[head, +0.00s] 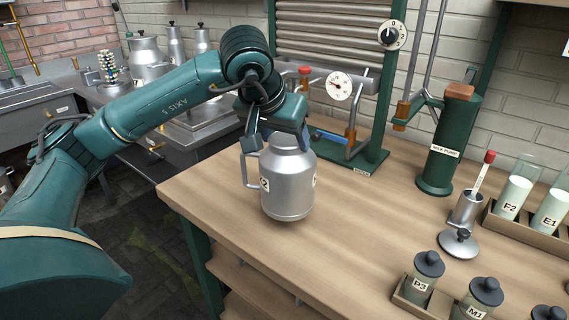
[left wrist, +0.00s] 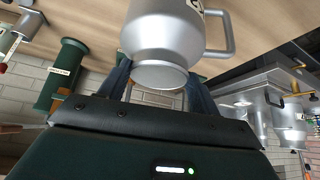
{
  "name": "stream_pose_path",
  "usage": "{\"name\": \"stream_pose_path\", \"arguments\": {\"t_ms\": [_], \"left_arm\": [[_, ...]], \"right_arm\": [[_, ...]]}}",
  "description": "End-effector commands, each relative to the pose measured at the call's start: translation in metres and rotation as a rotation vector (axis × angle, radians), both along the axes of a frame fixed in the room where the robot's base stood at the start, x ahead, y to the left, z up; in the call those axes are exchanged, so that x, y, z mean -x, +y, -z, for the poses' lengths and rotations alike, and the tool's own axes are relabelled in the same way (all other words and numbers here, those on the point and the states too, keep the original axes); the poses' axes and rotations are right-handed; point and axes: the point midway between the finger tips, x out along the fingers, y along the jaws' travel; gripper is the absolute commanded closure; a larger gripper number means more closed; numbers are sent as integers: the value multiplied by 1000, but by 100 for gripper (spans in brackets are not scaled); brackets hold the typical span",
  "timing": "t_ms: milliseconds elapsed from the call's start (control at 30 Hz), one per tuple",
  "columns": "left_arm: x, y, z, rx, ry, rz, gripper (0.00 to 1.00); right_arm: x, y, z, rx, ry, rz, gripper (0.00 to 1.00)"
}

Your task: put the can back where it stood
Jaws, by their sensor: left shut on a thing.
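The can (head: 288,187) is a silver metal churn with a side handle and a white label. In the head view it is upright at the left part of the wooden bench top (head: 350,235); I cannot tell whether its base touches the wood. My left gripper (head: 277,138) comes from above and is shut on the can's neck, which its fingers partly hide. In the left wrist view the can (left wrist: 165,32) appears upside down between the two dark fingers (left wrist: 160,88). My right gripper is not in view.
Behind the can stands a green frame with a pressure gauge (head: 339,86) and pipes. A green cylinder (head: 449,145) and a small metal stand (head: 459,243) are to the right. Racks of labelled jars (head: 429,264) line the right. Other churns (head: 148,58) stand at back left. The bench middle is clear.

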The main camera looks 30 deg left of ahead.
Motion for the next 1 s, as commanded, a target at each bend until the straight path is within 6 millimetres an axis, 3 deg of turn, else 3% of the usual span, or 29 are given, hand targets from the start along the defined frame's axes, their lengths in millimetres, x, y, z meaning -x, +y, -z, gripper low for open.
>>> {"name": "stream_pose_path", "arguments": {"t_ms": [333,733,767,1000], "left_arm": [[0,0,38,0,-1,-1,87],[0,0,45,1,-4,0,87],[0,0,44,0,-1,-1,35],[0,0,44,0,-1,-1,15]], "right_arm": [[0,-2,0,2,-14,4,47],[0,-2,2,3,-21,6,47],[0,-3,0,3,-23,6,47],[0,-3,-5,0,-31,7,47]]}}
